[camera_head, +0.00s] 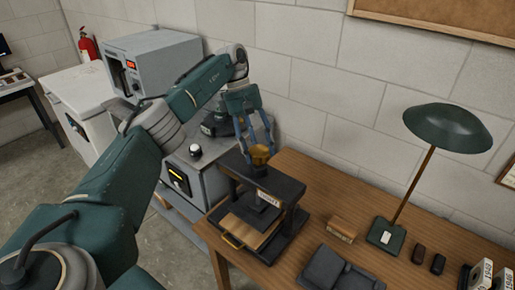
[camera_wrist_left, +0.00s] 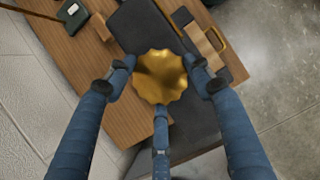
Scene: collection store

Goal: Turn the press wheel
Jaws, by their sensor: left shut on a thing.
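The press (camera_head: 262,203) is a dark frame standing on the wooden table. Its wheel is a small golden scalloped knob (camera_head: 260,155) on top, and it also fills the middle of the left wrist view (camera_wrist_left: 160,77). My left gripper (camera_head: 258,146) reaches down from above and is shut on the wheel. In the left wrist view its blue fingers (camera_wrist_left: 160,75) surround the wheel's rim. A wooden board with a brass handle (camera_head: 233,240) sits at the base of the press. My right gripper is not in either view.
A green desk lamp (camera_head: 386,235) stands to the right of the press on the table (camera_head: 300,170). A small wooden block (camera_head: 342,229) and a dark folded object (camera_head: 335,270) lie nearby. A grey cabinet (camera_head: 200,175) stands left of the table. A white wall is close behind.

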